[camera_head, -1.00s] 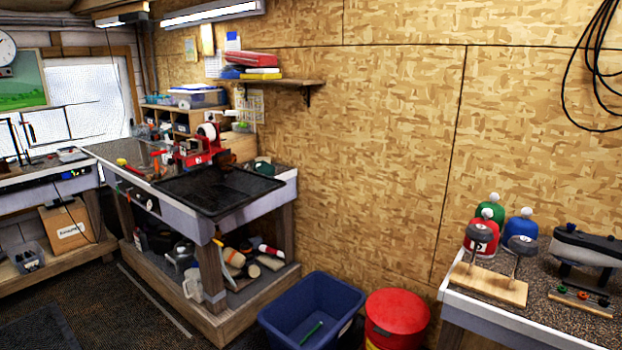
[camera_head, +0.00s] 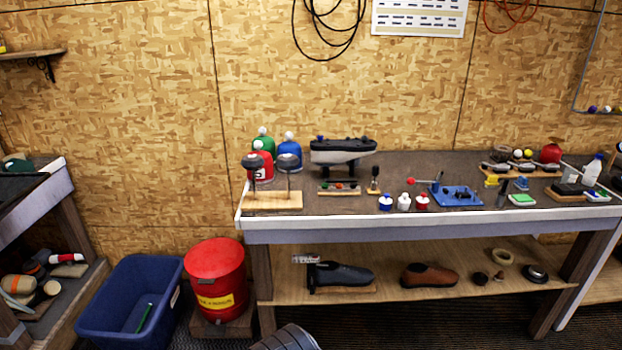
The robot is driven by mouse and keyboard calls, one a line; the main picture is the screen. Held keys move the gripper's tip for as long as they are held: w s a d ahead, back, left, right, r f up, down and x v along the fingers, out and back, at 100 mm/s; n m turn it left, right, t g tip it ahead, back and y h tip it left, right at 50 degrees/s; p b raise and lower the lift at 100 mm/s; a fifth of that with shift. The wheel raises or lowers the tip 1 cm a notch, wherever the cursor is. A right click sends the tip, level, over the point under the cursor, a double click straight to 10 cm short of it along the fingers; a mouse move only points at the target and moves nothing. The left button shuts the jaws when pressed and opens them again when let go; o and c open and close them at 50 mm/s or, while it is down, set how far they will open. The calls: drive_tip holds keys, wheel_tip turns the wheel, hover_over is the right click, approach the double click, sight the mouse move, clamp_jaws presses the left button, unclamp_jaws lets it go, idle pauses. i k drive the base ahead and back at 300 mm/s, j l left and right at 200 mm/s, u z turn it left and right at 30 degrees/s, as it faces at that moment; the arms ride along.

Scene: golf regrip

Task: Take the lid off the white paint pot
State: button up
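The white paint pot (camera_head: 404,203) stands near the front edge of the workbench (camera_head: 420,224), right of the middle of the view. It is small and looks topped by a white lid, but it is too small to see the lid's detail. A blue-and-white pot (camera_head: 386,203) stands to its left and a red-and-white pot (camera_head: 422,202) to its right, both close beside it. My gripper is not in view.
A blue jig (camera_head: 458,195) stands right of the pots, a small rack (camera_head: 339,188) behind left. Shoes lie on the lower shelf (camera_head: 390,283).

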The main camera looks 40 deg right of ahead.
sight(404, 200)
drive_tip(key=z, duration=1.85)
drive_tip(key=i, duration=1.9)
